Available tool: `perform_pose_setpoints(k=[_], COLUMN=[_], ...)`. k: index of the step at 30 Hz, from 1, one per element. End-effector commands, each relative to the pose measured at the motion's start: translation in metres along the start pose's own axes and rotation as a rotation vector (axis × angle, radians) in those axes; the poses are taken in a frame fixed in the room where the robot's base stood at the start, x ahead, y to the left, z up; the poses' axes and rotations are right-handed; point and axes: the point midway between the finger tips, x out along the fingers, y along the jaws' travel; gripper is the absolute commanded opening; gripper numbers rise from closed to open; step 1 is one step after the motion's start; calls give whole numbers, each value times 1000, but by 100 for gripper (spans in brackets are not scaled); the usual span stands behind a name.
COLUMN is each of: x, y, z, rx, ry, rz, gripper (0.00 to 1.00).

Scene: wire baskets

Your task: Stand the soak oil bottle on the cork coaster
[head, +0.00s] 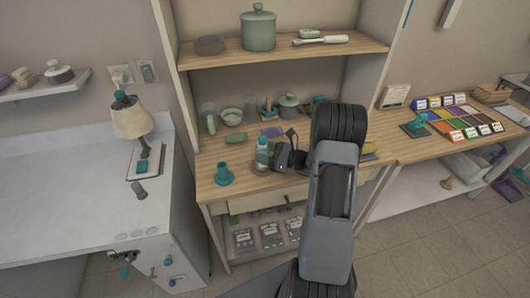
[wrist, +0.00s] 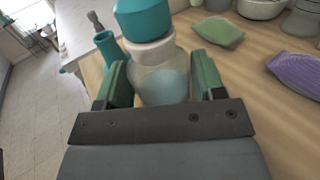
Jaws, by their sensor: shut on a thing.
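The soak oil bottle (head: 262,158), pale and see-through with a white collar and a teal cap, is at the front of the wooden worktop. It is roughly upright in the head view. In the wrist view the bottle (wrist: 160,82) is between the two green finger pads. My gripper (head: 270,156) is shut on its body, and it also shows in the wrist view (wrist: 161,80). I cannot tell whether the bottle's base touches the worktop. I cannot make out the cork coaster in either view; my arm covers part of the worktop.
A teal flared piece (head: 223,175) stands left of the bottle, close to the front edge. A green pouch (wrist: 218,31) and a purple pouch (wrist: 296,72) lie on the worktop. Jars and a lidded pot (head: 289,106) stand behind. A shelf (head: 225,58) overhangs the back.

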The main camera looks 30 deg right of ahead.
Motion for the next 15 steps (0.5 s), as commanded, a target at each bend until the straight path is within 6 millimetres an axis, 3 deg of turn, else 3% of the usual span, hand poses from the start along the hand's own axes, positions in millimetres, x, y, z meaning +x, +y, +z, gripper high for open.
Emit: perform_pose_setpoints(k=[15], x=[0], y=[0], z=[-6], rx=[-1], ry=[-1], rz=[0], gripper=[19])
